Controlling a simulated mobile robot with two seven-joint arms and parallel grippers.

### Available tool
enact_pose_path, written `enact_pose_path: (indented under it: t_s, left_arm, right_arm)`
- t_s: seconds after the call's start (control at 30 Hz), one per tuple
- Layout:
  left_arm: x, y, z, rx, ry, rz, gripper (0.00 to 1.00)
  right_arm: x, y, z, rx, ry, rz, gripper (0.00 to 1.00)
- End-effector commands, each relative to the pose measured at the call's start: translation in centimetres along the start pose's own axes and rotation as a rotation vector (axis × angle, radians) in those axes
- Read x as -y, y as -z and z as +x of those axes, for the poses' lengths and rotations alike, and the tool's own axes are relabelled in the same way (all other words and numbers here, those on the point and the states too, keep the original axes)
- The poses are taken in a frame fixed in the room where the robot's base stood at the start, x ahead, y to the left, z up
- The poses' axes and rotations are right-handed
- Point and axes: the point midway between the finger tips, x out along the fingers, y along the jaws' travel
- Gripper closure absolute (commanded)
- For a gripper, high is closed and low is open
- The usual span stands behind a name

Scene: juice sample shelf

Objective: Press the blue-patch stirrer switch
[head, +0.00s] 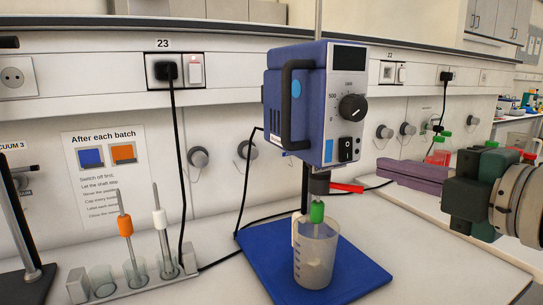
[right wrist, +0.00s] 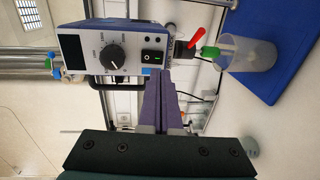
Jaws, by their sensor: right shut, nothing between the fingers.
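The overhead stirrer (head: 310,90) is a blue box with a white front, a black display and a round knob. Its black rocker switch (head: 346,149) sits low on the front, with a light blue patch (head: 328,151) beside it. My right gripper (head: 380,168) has purple fingers, shut and empty, pointing left toward the stirrer. The fingertips (right wrist: 165,72) appear close by the switch in the wrist view; no contact is visible. My left gripper is not in view.
A beaker (head: 316,262) stands on the blue base plate (head: 350,275) under the stirrer, with a shaft in it. A red clamp handle (head: 347,187) lies near the fingertips. A rack (head: 150,288) with stirring rods is at left. Red bottles (head: 440,155) stand behind.

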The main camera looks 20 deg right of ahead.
Motion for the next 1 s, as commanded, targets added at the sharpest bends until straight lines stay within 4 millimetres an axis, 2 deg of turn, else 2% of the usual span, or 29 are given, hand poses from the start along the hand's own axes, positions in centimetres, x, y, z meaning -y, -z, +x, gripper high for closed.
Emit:
enact_pose_path:
  t_s: [0.2, 0.43, 0.6, 1.0]
  left_arm:
    - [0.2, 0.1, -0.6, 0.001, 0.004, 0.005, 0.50]
    - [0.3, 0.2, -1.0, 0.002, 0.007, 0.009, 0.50]
    - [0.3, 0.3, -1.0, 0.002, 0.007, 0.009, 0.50]
    - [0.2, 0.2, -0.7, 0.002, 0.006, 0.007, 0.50]
  right_arm:
    - [-0.3, -0.1, 2.9, 0.002, -0.003, 0.002, 1.00]
    - [-0.1, 0.0, 5.1, 0.001, -0.001, 0.002, 1.00]
    - [0.0, 0.0, 5.8, 0.001, 0.000, 0.001, 1.00]
    - [0.2, 0.0, 5.9, 0.000, -0.004, 0.002, 1.00]
